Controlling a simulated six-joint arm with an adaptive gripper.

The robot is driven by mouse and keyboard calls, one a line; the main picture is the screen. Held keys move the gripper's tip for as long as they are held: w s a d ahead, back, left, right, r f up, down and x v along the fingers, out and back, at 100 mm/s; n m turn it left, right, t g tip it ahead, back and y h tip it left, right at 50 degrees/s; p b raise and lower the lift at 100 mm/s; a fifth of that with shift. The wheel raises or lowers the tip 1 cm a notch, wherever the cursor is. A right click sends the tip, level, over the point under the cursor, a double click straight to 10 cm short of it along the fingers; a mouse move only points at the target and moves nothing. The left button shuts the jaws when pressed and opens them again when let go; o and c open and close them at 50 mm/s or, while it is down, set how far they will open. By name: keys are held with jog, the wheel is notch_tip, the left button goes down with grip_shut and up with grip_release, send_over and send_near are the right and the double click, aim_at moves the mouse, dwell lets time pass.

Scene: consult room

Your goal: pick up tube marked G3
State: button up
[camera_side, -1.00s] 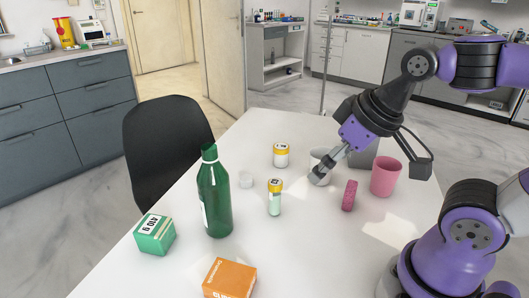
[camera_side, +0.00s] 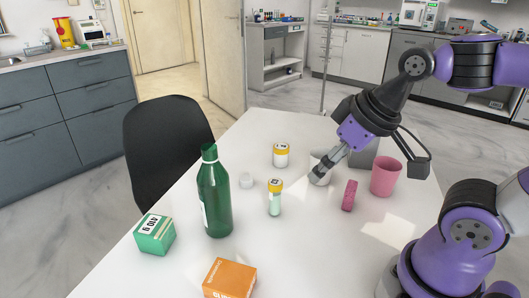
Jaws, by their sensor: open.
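A clear tube with a yellow cap (camera_side: 275,198) stands upright on the white table, right of the green bottle. A shorter jar with a yellow cap (camera_side: 281,156) stands farther back. The marks on both caps are too small to read, so I cannot tell which is G3. My gripper (camera_side: 322,174) is open, pointing down and left, right of both capped containers. Its fingertips are in front of or at a whitish cup (camera_side: 317,181), which they partly hide; I cannot tell whether they touch it.
A green bottle (camera_side: 214,195), green box (camera_side: 155,234) and orange box (camera_side: 229,279) stand at left and front. A pink block (camera_side: 349,196) and pink cup (camera_side: 385,177) stand right. The front-middle table (camera_side: 310,250) is clear.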

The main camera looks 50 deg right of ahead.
jog(key=n+g, duration=0.1)
jog(key=n, duration=0.1)
send_near(276, 199)
jog(key=shift+y, duration=0.3)
jog(key=x, duration=0.2)
jog(key=d+x, duration=0.1)
jog(key=x, duration=0.2)
jog(key=shift+w+d+f, duration=0.15)
jog(key=shift+w+f, duration=0.05)
jog(key=shift+w, duration=0.1)
jog(key=shift+x, duration=2.85)
jog(key=c, duration=1)
